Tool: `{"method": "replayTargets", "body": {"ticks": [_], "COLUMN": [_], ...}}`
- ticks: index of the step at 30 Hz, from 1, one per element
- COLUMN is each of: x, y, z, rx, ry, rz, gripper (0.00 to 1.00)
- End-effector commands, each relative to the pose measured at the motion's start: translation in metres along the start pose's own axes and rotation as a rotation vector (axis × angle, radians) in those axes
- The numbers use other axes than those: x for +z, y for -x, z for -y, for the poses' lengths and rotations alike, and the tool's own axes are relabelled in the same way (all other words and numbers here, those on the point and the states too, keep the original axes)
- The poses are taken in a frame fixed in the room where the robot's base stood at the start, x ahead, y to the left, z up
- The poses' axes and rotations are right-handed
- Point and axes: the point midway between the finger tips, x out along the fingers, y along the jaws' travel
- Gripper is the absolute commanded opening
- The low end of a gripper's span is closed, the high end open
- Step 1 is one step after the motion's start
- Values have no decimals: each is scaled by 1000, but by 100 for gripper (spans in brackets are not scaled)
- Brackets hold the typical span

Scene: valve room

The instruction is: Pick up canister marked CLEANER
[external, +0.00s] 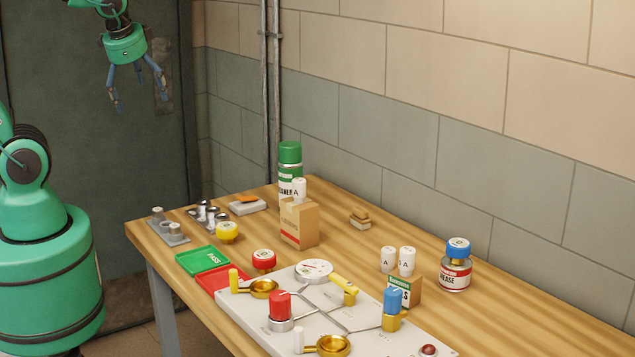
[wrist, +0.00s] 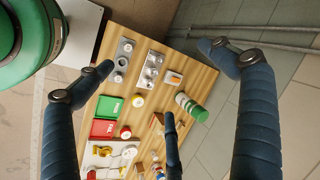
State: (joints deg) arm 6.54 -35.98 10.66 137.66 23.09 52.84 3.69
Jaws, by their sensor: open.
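The canister marked CLEANER (external: 289,155) is a tall white can with a green cap. It stands upright at the back of the wooden table near the wall. Its label is partly hidden by a small white cylinder marked A and a cardboard box in front of it. In the wrist view the canister (wrist: 190,106) shows right of centre, its green cap towards the right. My gripper (external: 138,90) is open and empty, high up at the upper left, well apart from the canister. Its blue fingers (wrist: 160,78) spread wide in the wrist view.
The cardboard box (external: 300,224) stands close in front of the canister. Green tray (external: 203,260), red tray (external: 212,278), a valve panel (external: 240,309) and a blue-lidded GREASE jar (external: 456,268) share the table (external: 345,256). The wall and vertical pipes (external: 270,90) rise behind.

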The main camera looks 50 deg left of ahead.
Motion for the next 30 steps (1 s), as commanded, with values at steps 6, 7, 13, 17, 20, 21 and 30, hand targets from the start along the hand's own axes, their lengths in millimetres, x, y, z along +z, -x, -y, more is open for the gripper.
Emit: {"method": "replayTargets", "body": {"ticks": [6,7,13,17,20,21,30], "x": [-26,-30,-74,-109,-138,-149,-220], "y": [-49,-55,-93,-118,-136,-144,-200], "z": [21,23,28,19,4,-4,-95], "rx": [-176,-201,-364,-469,-551,-584,-821], "ry": [-394,-450,-829,-1081,-1276,-1356,-1904], "rz": [135,151,235,270,286,291,268], "gripper": [94,94,94,94,94,94,94]}}
